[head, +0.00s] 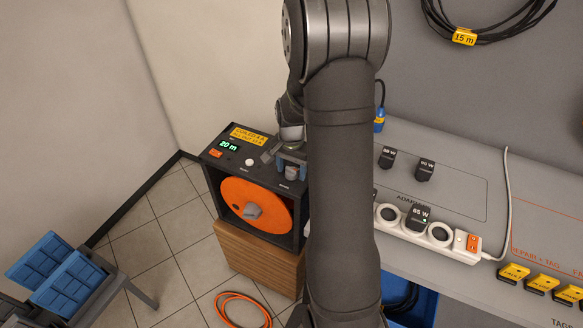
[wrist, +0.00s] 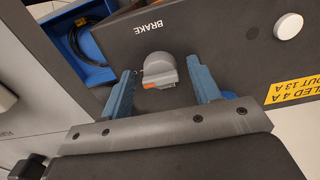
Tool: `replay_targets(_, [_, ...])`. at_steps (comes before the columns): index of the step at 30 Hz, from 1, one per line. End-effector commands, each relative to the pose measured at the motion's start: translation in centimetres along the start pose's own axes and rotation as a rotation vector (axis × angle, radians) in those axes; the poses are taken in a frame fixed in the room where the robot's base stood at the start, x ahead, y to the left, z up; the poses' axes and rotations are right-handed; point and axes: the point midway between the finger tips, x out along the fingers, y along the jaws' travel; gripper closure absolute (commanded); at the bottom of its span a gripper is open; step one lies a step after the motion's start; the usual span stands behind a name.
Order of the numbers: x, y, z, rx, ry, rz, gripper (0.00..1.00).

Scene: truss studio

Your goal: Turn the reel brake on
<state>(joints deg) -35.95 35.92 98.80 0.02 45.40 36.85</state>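The cable reel (head: 262,190) is a dark box with an orange drum, standing on a wooden block. Its grey brake knob (wrist: 158,68) sits on the top panel beside the word BRAKE, which reads upside down in the wrist view. A small orange mark shows on the knob's edge nearest my gripper. My gripper (wrist: 160,75) is open, with one blue finger on each side of the knob. In the head view my gripper (head: 291,160) is over the panel's right end.
The panel also carries a white button (head: 250,162), a green 20 m display (head: 228,146) and a yellow label (head: 248,136). A grey bench (head: 450,160) with a white power strip (head: 430,232) stands to the right. A blue bin (wrist: 75,40) with black cable is beside the reel.

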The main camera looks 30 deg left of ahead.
Motion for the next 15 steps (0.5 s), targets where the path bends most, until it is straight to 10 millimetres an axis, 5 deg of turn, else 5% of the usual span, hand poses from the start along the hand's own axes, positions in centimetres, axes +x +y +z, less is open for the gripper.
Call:
replay_targets(8, [-0.3,0.0,-0.1,-0.001,0.002,-0.001,0.43])
replay_targets(15, [-3.9,-0.1,-0.1,-0.001,0.006,-0.004,0.43])
